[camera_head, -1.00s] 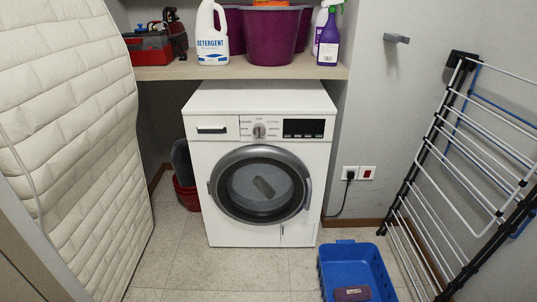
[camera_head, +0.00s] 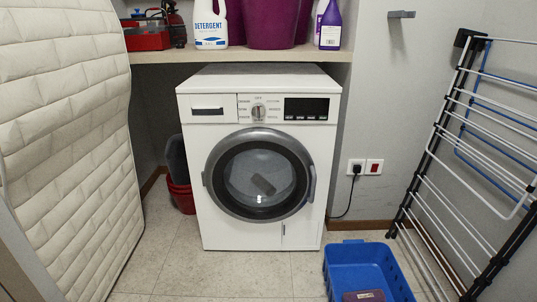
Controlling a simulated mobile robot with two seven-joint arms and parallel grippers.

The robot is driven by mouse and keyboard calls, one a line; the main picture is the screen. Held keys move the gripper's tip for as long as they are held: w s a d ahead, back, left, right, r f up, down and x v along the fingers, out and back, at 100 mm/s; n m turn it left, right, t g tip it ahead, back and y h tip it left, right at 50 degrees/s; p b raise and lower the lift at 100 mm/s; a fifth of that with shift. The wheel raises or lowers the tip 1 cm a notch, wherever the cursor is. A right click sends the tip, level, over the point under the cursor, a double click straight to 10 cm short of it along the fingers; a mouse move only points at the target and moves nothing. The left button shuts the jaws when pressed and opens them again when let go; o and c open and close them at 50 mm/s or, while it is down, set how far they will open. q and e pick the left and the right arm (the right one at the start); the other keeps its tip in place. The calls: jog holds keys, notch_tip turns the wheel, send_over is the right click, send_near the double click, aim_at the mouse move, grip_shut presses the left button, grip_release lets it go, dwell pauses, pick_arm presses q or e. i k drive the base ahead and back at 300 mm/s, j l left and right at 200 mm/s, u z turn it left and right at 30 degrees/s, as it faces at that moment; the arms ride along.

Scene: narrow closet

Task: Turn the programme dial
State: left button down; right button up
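The programme dial (camera_head: 259,112) is a small round grey knob on the front panel of the white washing machine (camera_head: 215,230). It sits between the detergent drawer (camera_head: 207,110) on the left and a dark display (camera_head: 307,108) on the right. Small printed labels surround the dial; they are too small to read. The round glass door (camera_head: 258,175) below the dial is closed, and something dark shows behind the glass. Neither of my grippers is in view.
A padded mattress (camera_head: 65,150) leans along the left. A folded drying rack (camera_head: 462,150) leans on the right wall. A blue basket (camera_head: 365,260) stands on the floor front right. A shelf (camera_head: 200,54) with detergent (camera_head: 210,25) and purple tubs (camera_head: 271,22) overhangs behind the machine. Floor before the machine is clear.

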aim_at(258, 109)
jog(key=i+u, duration=0.15)
jog(key=i, duration=0.45)
jog(key=i+l+u, duration=0.1)
jog(key=i, duration=0.5)
jog(key=i+l+u, duration=0.15)
jog(key=i, duration=0.45)
jog(key=i+l+u, duration=0.15)
jog(key=i, duration=0.45)
